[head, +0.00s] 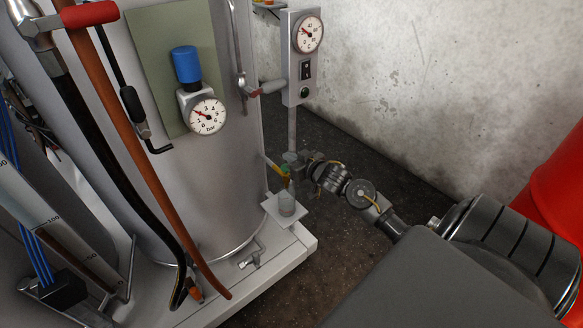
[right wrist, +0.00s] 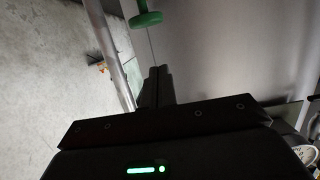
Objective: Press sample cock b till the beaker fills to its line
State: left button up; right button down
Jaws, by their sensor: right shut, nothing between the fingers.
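A small clear beaker (head: 286,204) stands upright on a white bracket shelf (head: 272,212) low on the right side of the grey tank. Its line and liquid level are too small to read. Small sample cocks with coloured parts, yellow and green-orange (head: 284,170), sit just above it; no letter is legible. My right gripper (head: 301,163) is beside them on the right, its fingers shut and empty. In the right wrist view the shut fingers (right wrist: 157,75) point towards a green knob (right wrist: 147,19) on a thin stem; contact cannot be told. My left gripper is not in view.
The tank (head: 235,150) carries a blue-capped regulator (head: 186,65) with a gauge (head: 207,116). A grey box with a dial (head: 307,35) stands on a post behind. Hoses hang at left. A red object (head: 558,185) is at right. Open floor lies between tank and wall.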

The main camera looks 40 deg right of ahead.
jog(key=shift+s+f, duration=0.15)
jog(key=shift+f, duration=1.85)
jog(key=shift+f, duration=0.9)
jog(key=shift+s+a+f, duration=0.15)
dwell(4.8)
